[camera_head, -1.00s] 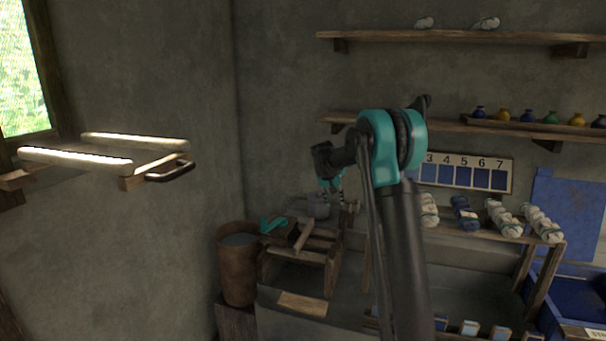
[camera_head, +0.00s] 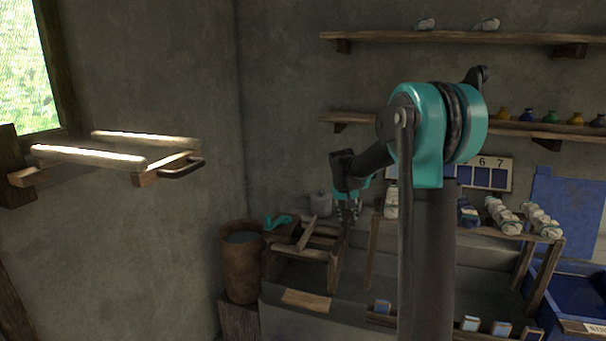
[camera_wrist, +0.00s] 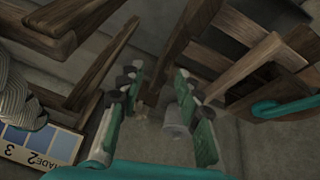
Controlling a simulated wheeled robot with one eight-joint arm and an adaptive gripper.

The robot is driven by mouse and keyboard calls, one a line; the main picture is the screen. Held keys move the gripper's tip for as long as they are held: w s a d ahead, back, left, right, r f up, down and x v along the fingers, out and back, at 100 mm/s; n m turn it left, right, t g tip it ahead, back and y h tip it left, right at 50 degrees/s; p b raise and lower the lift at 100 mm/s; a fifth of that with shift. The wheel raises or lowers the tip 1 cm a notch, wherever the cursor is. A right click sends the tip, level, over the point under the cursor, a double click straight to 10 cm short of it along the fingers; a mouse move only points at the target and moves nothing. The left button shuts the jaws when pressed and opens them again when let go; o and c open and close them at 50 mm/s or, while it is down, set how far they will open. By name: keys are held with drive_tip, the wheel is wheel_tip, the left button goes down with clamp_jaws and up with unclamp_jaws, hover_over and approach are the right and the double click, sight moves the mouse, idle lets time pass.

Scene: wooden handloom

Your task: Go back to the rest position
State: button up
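My gripper (camera_head: 348,208) hangs at the end of my bent arm, in front of the bench and to the right of the wooden frame in the head view. In the wrist view its two green fingers (camera_wrist: 160,100) stand apart with nothing between them. A grey pot (camera_wrist: 178,118) shows beyond the fingertips there, apart from them. In the head view the same pot (camera_head: 320,203) stands behind the wooden frame.
A wooden frame (camera_head: 318,253) with a teal-handled tool (camera_head: 279,221) stands on the bench. A brown barrel (camera_head: 241,268) is to its left. A rack with yarn skeins (camera_head: 503,216) and a numbered board (camera_head: 493,173) are at the right. A window-side rack (camera_head: 28,177) juts out left.

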drive_tip(key=s+d+f, duration=0.1)
drive_tip(key=s+f, duration=0.2)
drive_tip(key=s, duration=0.9)
drive_tip(key=s+d+f+y, duration=0.1)
drive_tip(key=s+f, duration=0.3)
drive_tip(key=s, duration=0.9)
drive_tip(key=s+d+f+n+y, duration=0.1)
drive_tip(key=s+f, duration=0.3)
drive_tip(key=s, duration=0.8)
drive_tip(key=shift+s+f, duration=0.15)
drive_tip(key=shift+s, duration=0.1)
